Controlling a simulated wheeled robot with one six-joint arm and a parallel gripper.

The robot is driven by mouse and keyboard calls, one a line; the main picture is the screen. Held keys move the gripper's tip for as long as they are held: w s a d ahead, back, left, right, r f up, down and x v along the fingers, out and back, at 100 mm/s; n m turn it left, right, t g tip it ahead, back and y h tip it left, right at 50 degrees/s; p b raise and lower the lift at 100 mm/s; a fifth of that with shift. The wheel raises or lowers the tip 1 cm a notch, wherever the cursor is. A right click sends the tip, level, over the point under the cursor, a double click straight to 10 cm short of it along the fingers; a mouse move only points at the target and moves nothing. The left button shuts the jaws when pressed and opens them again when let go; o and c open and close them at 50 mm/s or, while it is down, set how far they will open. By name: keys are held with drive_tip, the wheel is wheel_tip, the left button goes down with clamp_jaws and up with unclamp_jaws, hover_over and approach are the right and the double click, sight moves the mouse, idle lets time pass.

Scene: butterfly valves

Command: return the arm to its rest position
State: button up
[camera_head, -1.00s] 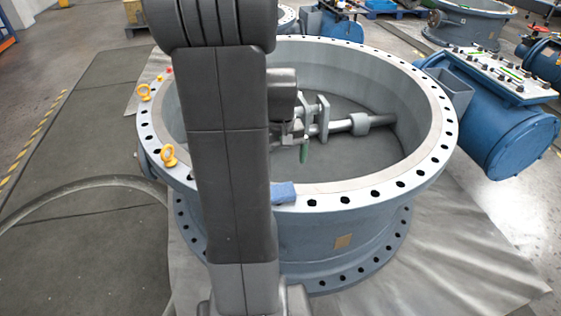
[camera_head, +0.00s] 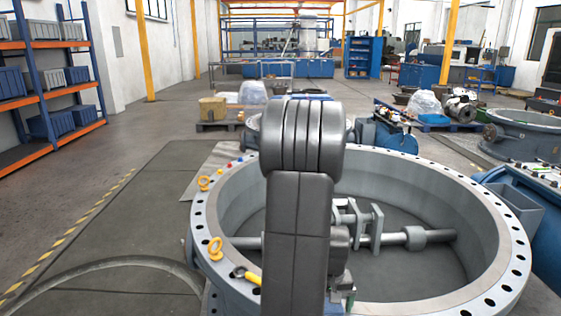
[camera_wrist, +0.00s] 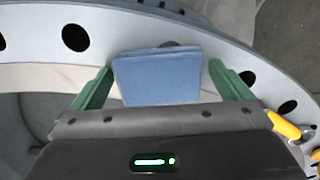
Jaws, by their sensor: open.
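My gripper (camera_wrist: 162,67) shows in the wrist view with its two green fingers spread apart. A blue cloth-like piece (camera_wrist: 157,82) appears between the fingers, over the pale flange rim; I cannot tell how far beyond the fingers it lies. No contact with the fingers is clear. In the head view my arm stands upright in the middle, in front of the large round valve body (camera_head: 480,215), and hides most of my gripper and the blue piece.
The valve's shaft with brackets (camera_head: 375,225) crosses its opening. Yellow eyebolts (camera_head: 215,248) and a yellow-handled tool (camera_head: 246,276) are on the left rim. Blue equipment (camera_head: 540,210) stands at right. Floor at left is open, with a hose (camera_head: 110,265). Shelves (camera_head: 45,75) stand far left.

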drive_tip(key=shift+r, duration=1.95)
